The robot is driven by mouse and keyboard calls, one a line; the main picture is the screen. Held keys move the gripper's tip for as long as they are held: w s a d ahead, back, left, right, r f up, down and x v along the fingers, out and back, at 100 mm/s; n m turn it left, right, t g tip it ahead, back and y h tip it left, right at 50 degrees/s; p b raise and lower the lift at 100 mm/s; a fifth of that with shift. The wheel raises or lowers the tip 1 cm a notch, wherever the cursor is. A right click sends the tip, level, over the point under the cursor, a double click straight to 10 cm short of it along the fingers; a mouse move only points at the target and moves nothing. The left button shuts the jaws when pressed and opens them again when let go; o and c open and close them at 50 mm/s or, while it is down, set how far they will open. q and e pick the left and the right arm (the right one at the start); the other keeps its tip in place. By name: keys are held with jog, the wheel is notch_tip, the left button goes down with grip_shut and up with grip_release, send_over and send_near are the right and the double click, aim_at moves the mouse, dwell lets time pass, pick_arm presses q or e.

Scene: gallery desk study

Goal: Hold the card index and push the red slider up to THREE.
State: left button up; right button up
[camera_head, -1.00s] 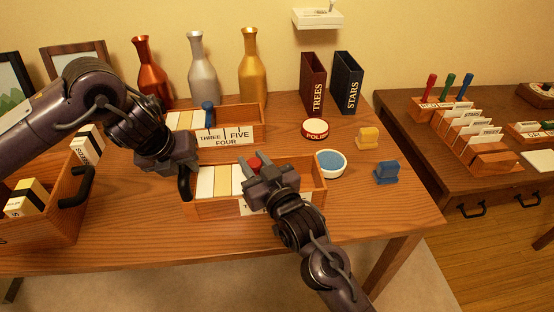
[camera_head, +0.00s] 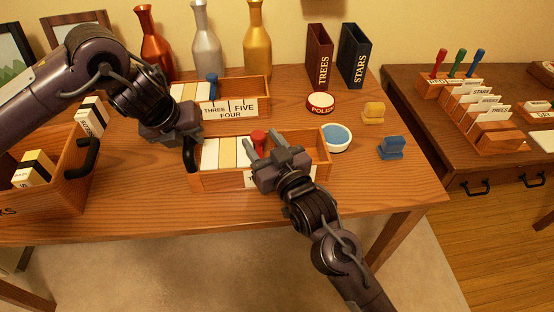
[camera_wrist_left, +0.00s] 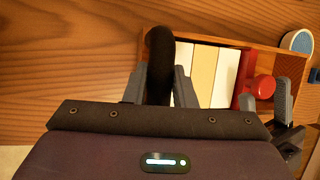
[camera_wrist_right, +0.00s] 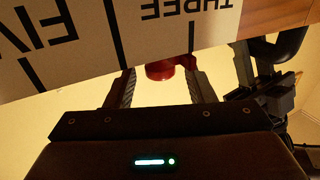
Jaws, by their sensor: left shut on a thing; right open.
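The front card index (camera_head: 202,182) is a wooden tray with white and cream cards and a front label mostly hidden by my right gripper. Its red slider (camera_head: 258,138) has a round knob and stands behind the last cards; it also shows in the left wrist view (camera_wrist_left: 262,87). My left gripper (camera_head: 188,140) is shut on the index's black handle (camera_wrist_left: 159,60) at its left end. My right gripper (camera_head: 264,146) is open at the front. In the right wrist view the red knob (camera_wrist_right: 160,70) appears between its fingers, below an upside-down label (camera_wrist_right: 120,35) reading THREE and FIVE.
A similar index (camera_head: 262,98) with a blue slider (camera_head: 212,84) stands behind. A blue-topped pot (camera_head: 337,137), a round red tin (camera_head: 320,103) and yellow (camera_head: 373,112) and blue (camera_head: 391,147) stamps are to the right. A wooden box (camera_head: 62,205) stands left.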

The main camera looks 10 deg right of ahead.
jog(key=v, duration=0.9)
jog(key=shift+s, duration=0.15)
pick_arm(q)
jog(key=o, duration=1)
jog(key=v, duration=1.2)
